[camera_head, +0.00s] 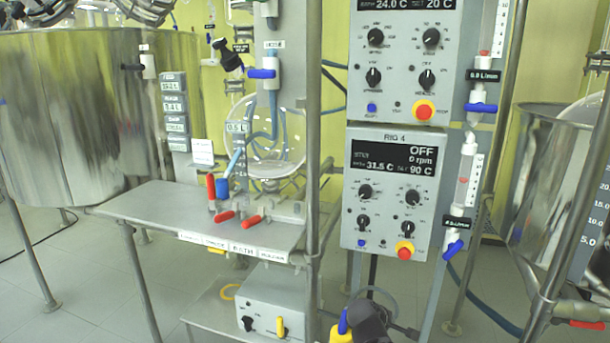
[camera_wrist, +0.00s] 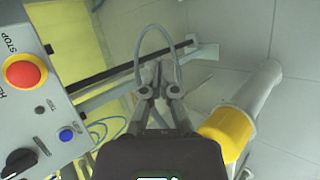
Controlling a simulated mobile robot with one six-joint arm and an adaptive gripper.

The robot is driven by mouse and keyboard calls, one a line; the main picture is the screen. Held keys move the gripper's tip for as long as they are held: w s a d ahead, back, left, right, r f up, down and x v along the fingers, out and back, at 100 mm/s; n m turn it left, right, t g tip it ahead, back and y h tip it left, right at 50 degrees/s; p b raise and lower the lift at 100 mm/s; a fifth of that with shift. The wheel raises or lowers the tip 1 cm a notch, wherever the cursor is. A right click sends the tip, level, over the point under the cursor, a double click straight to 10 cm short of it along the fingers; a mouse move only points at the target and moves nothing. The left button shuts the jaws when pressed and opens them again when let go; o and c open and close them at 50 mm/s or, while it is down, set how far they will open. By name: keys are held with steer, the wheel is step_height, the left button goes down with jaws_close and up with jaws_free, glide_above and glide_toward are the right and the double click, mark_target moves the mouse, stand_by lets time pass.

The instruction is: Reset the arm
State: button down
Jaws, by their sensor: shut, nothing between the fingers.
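In the wrist view my gripper (camera_wrist: 160,88) reaches up the middle of the picture from its dark body at the bottom. Its fingers are shut with nothing held between them. Grey control box (camera_wrist: 50,120) is at the left, apart from the fingers, showing a red stop button (camera_wrist: 24,71) on a yellow ring and a blue button (camera_wrist: 66,135). In the head view, a dark rounded part at the bottom edge, below the RIG 4 control box (camera_head: 393,225), looks like the end of my arm. Its fingers cannot be made out there.
A yellow-and-white cylindrical part (camera_wrist: 228,130) is close to the gripper's right in the wrist view. In the head view, a metal bench (camera_head: 180,205) with red valve handles, steel posts and a glass flask (camera_head: 265,140) stand left. Large vessels (camera_head: 90,110) flank both sides.

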steer(key=s+a+f+m+g+y+p, duration=0.1)
steer(key=s+a+f+m+g+y, duration=0.1)
steer(key=s+a+m+g+y, duration=0.25)
steer(key=s+a+f+m+g+y+p, duration=0.1)
steer(key=s+f+m+g+y, duration=0.15)
steer(key=s+m, duration=0.4)
step_height(320, 180, up, 39)
steer(key=w+p, duration=0.1)
steer(key=p, duration=3.6)
steer(key=shift+a+f+t+p, duration=0.2)
steer(key=shift+t+p, duration=0.1)
steer(key=shift+p, duration=0.1)
steer(key=c, duration=1.4)
jaws_free()
